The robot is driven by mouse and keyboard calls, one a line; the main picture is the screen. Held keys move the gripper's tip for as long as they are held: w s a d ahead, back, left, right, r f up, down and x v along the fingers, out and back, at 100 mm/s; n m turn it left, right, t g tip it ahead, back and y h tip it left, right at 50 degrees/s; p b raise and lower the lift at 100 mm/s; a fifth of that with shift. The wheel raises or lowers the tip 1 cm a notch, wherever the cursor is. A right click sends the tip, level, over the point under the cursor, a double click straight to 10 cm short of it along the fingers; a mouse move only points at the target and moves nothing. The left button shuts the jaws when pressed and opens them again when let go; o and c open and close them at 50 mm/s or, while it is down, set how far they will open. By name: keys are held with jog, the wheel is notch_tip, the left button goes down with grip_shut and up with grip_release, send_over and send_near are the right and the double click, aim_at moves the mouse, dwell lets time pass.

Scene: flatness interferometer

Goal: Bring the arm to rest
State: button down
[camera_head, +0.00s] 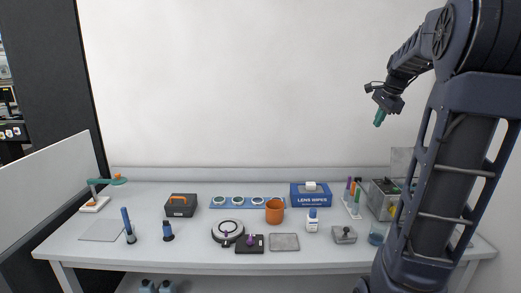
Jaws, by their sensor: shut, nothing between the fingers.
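My gripper (380,117) has green fingers and hangs at the end of my raised arm at the upper right. It points down and slightly left, in the air in front of the white wall and well above the table. It is shut and holds nothing. It touches nothing. My arm's dark links fill the right side of the picture and hide part of the table's right end.
The white table (200,256) carries an orange mug (274,212), a blue lens wipes box (311,198), a round grey device (227,231), a black case (180,206) and a clear-sided box (383,200). A low panel (45,205) borders the left. The air above the table is clear.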

jog(key=s+a+f+n, duration=0.4)
jog(key=s+a+n, duration=0.1)
jog(key=s, duration=0.3)
jog(key=s+a+f+n, duration=0.4)
jog(key=s+a+n, duration=0.1)
jog(key=s, duration=0.4)
jog(key=s+a+f+n+h, duration=0.1)
jog(key=s+a+f+n, duration=0.4)
jog(key=s, duration=0.3)
jog(key=shift+s+n+t, duration=0.3)
jog(key=shift+n, duration=0.1)
jog(key=c, duration=2.1)
grip_release()
jog(key=shift+f, duration=0.1)
